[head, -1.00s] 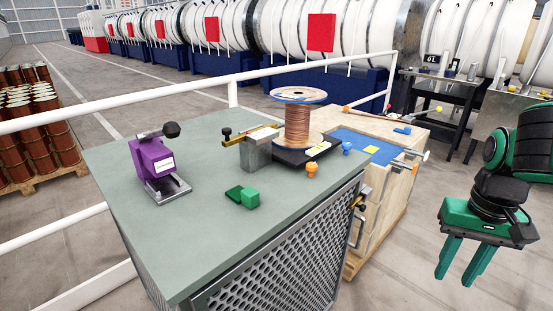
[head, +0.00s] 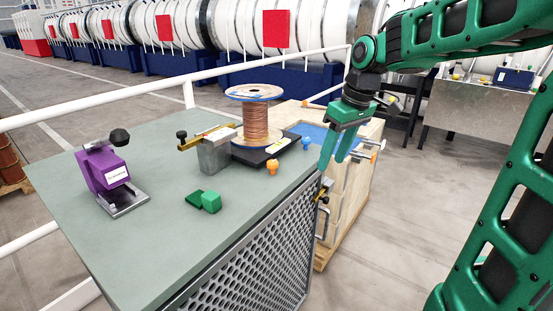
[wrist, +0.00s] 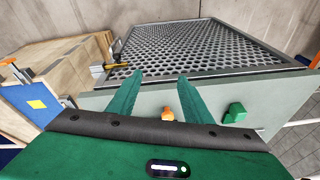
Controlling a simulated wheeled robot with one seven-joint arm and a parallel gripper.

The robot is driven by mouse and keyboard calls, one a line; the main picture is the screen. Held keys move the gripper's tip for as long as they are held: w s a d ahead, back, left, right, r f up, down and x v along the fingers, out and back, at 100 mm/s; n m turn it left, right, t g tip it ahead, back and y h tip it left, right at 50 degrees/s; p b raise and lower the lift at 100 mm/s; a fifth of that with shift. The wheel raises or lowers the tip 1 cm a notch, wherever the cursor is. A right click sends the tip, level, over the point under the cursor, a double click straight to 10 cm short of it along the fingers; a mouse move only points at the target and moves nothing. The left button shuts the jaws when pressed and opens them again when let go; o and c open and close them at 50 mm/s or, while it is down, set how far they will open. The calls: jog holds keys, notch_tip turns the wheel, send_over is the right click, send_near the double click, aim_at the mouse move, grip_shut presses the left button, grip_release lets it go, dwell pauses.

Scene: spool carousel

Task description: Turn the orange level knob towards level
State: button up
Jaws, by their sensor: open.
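The orange level knob (head: 272,167) stands on the near right part of the grey-green bench top (head: 100,240), in front of the black base that bears the copper spool (head: 256,120). My gripper (head: 334,168) is open and empty. In the head view it hangs to the right of the knob, by the bench's right edge, apart from the knob. A blue knob (head: 306,143) stands behind and to the right of the orange one.
A green block (head: 211,202) lies left of the orange knob. A purple device (head: 103,166) stands at the left of the bench. A grey block with a brass arm (head: 214,154) sits left of the spool. A wooden cabinet (head: 358,165) adjoins at right. A white rail (head: 130,88) runs behind.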

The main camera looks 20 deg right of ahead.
aim_at(273, 161)
jog(key=w+a+r+n+y, duration=0.25)
jog(key=w+a+n, duration=0.45)
jog(key=w, duration=0.5)
jog(key=x, duration=1)
jog(key=shift+w+a, duration=0.2)
jog(key=shift+w, duration=0.1)
jog(key=shift+r, duration=0.1)
jog(key=c, duration=1)
jog(key=shift+d, duration=0.2)
jog(key=shift+a+h, duration=0.1)
jog(key=shift+h, duration=0.15)
